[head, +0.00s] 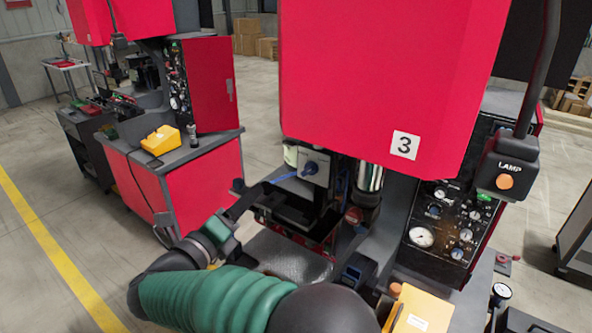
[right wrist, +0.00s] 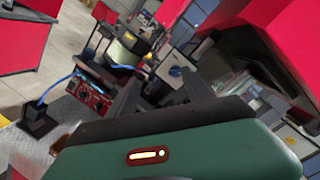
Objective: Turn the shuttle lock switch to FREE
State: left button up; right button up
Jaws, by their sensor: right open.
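The knob's exact setting cannot be told. My left gripper is not in view.
The red housing (head: 385,75) marked 3 overhangs the switch. A shiny cylinder (head: 369,177) and blue tubing stand right of it. A gauge panel (head: 445,222) and LAMP box (head: 508,168) are farther right. A red cabinet (head: 195,195) stands left; open floor lies between.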

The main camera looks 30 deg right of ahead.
jog(key=s+m+g+h, duration=0.1)
jog(key=s+m+g, duration=0.2)
jog(key=p, duration=0.3)
send_near(304, 172)
jog(key=d, duration=0.1)
jog(key=p+x, duration=0.1)
jog(key=x, duration=0.1)
jog(key=p+x, duration=0.1)
jog(key=x, duration=0.1)
jog(key=p+x, duration=0.1)
jog(key=x, duration=0.1)
jog(key=shift+w+d+r, duration=0.1)
jog(key=shift+w+r, duration=0.1)
jog(key=shift+r, duration=0.1)
jog(key=shift+w+d+p, duration=0.3)
jog(key=shift+d+p, duration=0.05)
jog(key=shift+d, duration=0.2)
jog(key=shift+d+f, duration=0.25)
jog(key=shift+d, duration=0.4)
jog(key=shift+c, duration=1.1)
jog(key=shift+t, duration=0.3)
grip_shut()
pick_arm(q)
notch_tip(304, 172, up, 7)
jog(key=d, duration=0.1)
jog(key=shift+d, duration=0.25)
